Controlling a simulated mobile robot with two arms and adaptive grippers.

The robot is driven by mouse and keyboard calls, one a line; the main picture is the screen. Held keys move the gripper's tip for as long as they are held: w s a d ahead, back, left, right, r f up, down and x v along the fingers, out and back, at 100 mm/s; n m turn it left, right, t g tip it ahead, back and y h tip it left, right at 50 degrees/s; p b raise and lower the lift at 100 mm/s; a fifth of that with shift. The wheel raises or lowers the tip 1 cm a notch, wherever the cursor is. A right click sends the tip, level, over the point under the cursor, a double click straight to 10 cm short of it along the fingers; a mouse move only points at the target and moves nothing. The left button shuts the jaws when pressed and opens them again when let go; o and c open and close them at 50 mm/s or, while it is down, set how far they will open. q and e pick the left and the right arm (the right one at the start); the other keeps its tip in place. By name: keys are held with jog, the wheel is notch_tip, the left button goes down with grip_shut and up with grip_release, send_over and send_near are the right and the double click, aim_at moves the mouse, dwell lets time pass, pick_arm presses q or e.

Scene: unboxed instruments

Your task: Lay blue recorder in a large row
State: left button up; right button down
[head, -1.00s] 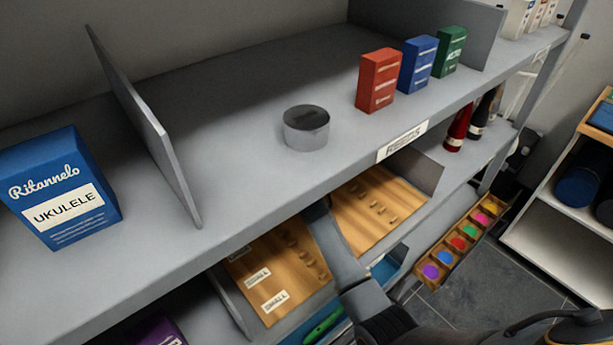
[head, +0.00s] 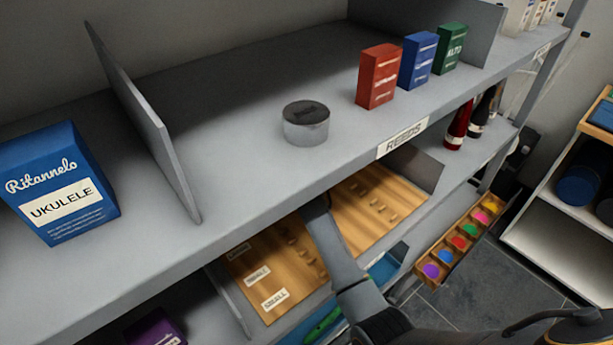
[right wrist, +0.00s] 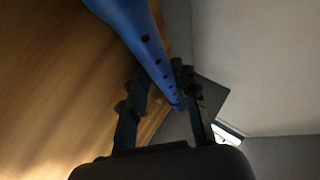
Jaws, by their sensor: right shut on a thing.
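The blue recorder (right wrist: 138,30) is held between the fingers of my right gripper (right wrist: 178,75) in the right wrist view, its row of finger holes showing. It lies over or beside a wooden surface; contact cannot be told. In the head view my right arm reaches under the upper shelf, and the shelf edge hides the gripper and recorder. The wooden peg board (head: 312,283) below has label plates; the farthest, the large label (head: 238,252), is near the shelf edge, and the small label (head: 275,299) is nearest. My left gripper is not in view.
The upper shelf (head: 240,150) overhangs the board, and a thin divider (head: 238,303) stands at the board's left. A sorter of coloured pieces (head: 447,262) is at the right.

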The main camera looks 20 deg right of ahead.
jog(key=shift+s+f, duration=0.15)
jog(key=shift+f, duration=0.25)
jog(key=c, duration=1)
grip_release()
jog(key=shift+f, duration=0.1)
jog(key=shift+o, duration=0.2)
jog(key=shift+f, duration=0.1)
